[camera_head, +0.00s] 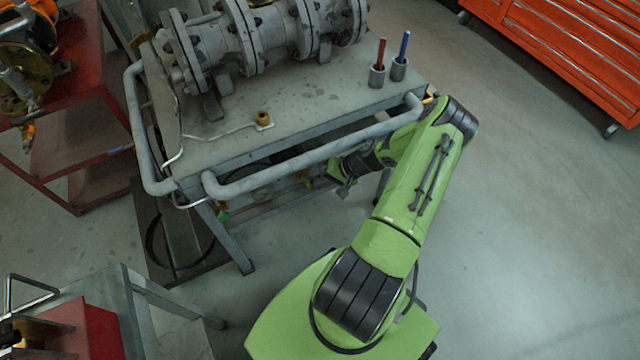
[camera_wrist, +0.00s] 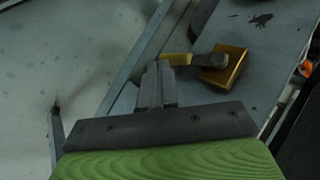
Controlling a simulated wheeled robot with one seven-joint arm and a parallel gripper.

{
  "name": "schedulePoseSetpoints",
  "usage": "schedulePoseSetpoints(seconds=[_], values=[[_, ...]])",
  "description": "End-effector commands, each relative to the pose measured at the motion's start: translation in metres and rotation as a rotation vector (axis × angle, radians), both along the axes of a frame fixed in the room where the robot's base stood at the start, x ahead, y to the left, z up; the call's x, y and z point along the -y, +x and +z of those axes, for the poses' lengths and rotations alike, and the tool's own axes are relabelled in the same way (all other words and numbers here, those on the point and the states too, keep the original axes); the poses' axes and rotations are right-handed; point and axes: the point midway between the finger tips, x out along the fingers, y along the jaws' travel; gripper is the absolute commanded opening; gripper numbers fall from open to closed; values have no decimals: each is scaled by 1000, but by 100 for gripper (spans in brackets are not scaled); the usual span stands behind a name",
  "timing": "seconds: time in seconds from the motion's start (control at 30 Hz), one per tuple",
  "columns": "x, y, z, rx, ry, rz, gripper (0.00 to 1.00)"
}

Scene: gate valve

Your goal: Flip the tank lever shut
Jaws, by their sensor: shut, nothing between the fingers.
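My gripper (camera_head: 344,180) is below the front rail of the grey workbench, at its right part in the head view. In the wrist view its two fingers (camera_wrist: 157,82) are shut together and empty. A brass block (camera_wrist: 224,66) with a grey round stem and a yellow lever (camera_wrist: 178,60) shows just beyond the fingertips. The lever points left from the stem, and its near end lies at or behind the fingertips; I cannot tell whether they touch. In the head view the lever is not clear, and the bench and my arm cover much of that area.
The grey bench (camera_head: 225,150) has a thick pipe handrail (camera_head: 300,163) above my gripper. A flanged pipe assembly (camera_head: 265,35) and two cups with a red and a blue tool stand on top. A red cart (camera_head: 75,150) is at left. Floor is free at right.

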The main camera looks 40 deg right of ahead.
Motion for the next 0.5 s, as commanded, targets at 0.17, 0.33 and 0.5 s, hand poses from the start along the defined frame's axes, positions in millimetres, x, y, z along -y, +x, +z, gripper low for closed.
schedulePoseSetpoints(seconds=[0.17, 0.33, 0.5], values=[[-5, 7, -2, 1, 1, -1, 0], [-5, 7, -1, 1, 1, -1, 0], [-9, 7, -7, -2, 0, 3, 0]])
